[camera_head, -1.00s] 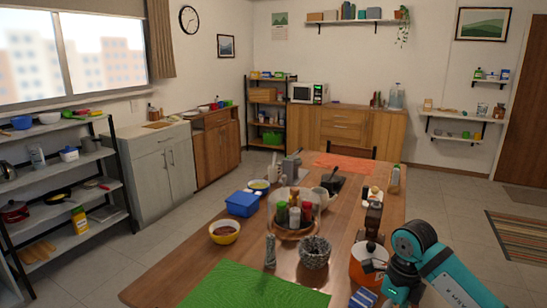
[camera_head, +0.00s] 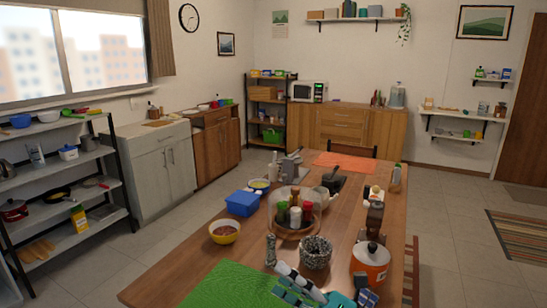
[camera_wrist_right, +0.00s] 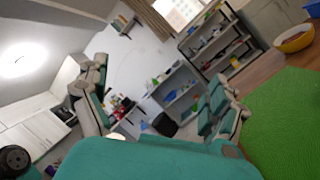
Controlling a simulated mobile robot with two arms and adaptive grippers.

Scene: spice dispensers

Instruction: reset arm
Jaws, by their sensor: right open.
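My right gripper (camera_head: 288,283) is low at the bottom edge of the head view, over the green mat (camera_head: 232,283) and in front of the speckled pot (camera_head: 315,252). In the right wrist view its two teal and grey fingers (camera_wrist_right: 155,100) are spread wide with nothing between them. My left gripper is in neither view. Several spice dispensers (camera_head: 295,214) stand upright on a round wooden tray (camera_head: 291,234) in the middle of the table. A grinder-like shaker (camera_head: 271,250) stands just behind my right gripper.
An orange pot (camera_head: 370,264) stands at the table's right side. A yellow bowl (camera_head: 224,233) and a blue box (camera_head: 242,203) are to the left. A blue-and-white item (camera_head: 367,298) is near the bottom edge. The left part of the mat is clear.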

